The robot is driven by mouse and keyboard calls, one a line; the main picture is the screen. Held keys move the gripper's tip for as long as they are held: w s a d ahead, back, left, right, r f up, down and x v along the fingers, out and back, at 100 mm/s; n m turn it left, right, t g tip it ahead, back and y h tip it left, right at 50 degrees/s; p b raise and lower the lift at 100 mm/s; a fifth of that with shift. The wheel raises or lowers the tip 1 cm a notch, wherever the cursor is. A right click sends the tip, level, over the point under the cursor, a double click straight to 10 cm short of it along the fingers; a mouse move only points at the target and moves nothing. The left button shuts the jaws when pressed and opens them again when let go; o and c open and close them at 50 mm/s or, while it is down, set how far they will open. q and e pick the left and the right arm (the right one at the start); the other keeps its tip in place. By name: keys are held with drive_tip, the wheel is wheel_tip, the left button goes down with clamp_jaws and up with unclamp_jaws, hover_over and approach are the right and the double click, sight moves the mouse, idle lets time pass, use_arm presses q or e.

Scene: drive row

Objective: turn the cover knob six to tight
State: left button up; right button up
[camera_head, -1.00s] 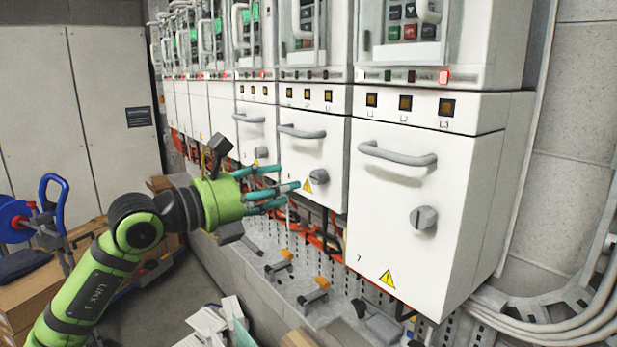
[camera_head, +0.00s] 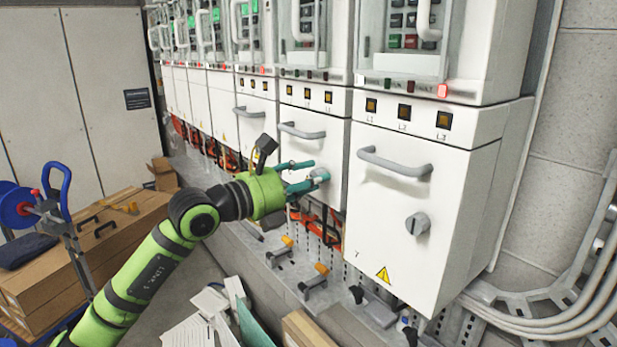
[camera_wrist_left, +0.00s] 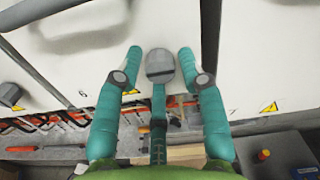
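The grey knob on cover six (camera_head: 320,174) shows partly behind the fingers of my left gripper (camera_head: 309,175) in the head view. In the left wrist view the knob (camera_wrist_left: 160,66) sits between the tips of two teal fingers, with a gap on each side. A third finger reaches up from below it. The left gripper (camera_wrist_left: 160,62) is open around the knob and not closed on it. Cover six (camera_head: 297,150) is a white front with a grey handle. I cannot read the knob's setting. My right gripper is not in view.
Cover seven (camera_head: 387,230) stands to the right with its own handle and knob (camera_head: 418,224). Below the covers are orange cables (camera_head: 318,224) and a ledge with small clamps. A cart with cardboard boxes (camera_head: 85,245) stands at the left.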

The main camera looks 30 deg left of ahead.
use_arm(q)
clamp_jaws()
drive_tip(key=shift+m+b, duration=5.85)
drive_tip(key=shift+m, duration=2.75)
drive_tip(key=o, duration=0.7)
unclamp_jaws()
drive_tip(key=shift+d, duration=0.1)
drive_tip(key=shift+c, duration=0.2)
